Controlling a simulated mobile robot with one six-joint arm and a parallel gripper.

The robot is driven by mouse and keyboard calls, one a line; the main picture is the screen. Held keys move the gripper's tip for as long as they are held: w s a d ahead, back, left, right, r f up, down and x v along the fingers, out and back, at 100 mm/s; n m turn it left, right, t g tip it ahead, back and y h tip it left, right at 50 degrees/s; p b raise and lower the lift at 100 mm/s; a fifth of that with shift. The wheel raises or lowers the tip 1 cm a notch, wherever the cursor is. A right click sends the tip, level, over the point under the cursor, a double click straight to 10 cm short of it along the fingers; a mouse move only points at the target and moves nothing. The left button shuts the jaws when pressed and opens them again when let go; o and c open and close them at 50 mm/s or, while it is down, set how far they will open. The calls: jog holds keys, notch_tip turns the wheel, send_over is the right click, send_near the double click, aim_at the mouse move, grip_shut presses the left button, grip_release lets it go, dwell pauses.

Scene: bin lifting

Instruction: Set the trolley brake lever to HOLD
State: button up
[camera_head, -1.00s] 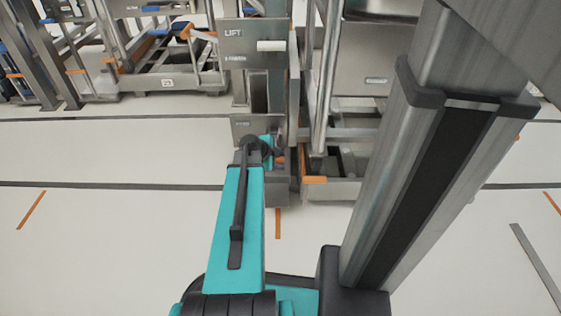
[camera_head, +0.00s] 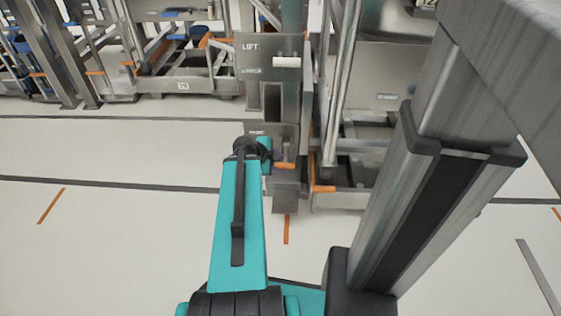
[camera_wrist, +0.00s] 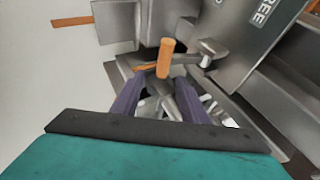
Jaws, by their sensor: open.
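The brake lever's orange grip (camera_head: 284,165) sticks out low on the front of the grey lift station in the head view. In the wrist view the orange grip (camera_wrist: 165,57) stands just beyond the fingertips, roughly in line with the gap between them. My gripper (camera_wrist: 157,80) is open, with its two dark purple fingers apart and nothing seen held. Whether the fingers touch the grip I cannot tell. A plate reading FREE (camera_wrist: 262,14) is at the upper right of the wrist view. No HOLD marking is readable. In the head view my arm hides the fingers.
A panel marked LIFT (camera_head: 255,62) with a pale handle (camera_head: 286,62) stands above the lever. Another orange part (camera_head: 323,188) is to the right on a low grey frame. Racks (camera_head: 183,75) stand at the back left. The left floor (camera_head: 100,150) is clear.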

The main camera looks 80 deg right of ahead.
jog(key=shift+w+a+r, duration=0.1)
jog(key=shift+a+r, duration=0.05)
jog(key=shift+r, duration=0.1)
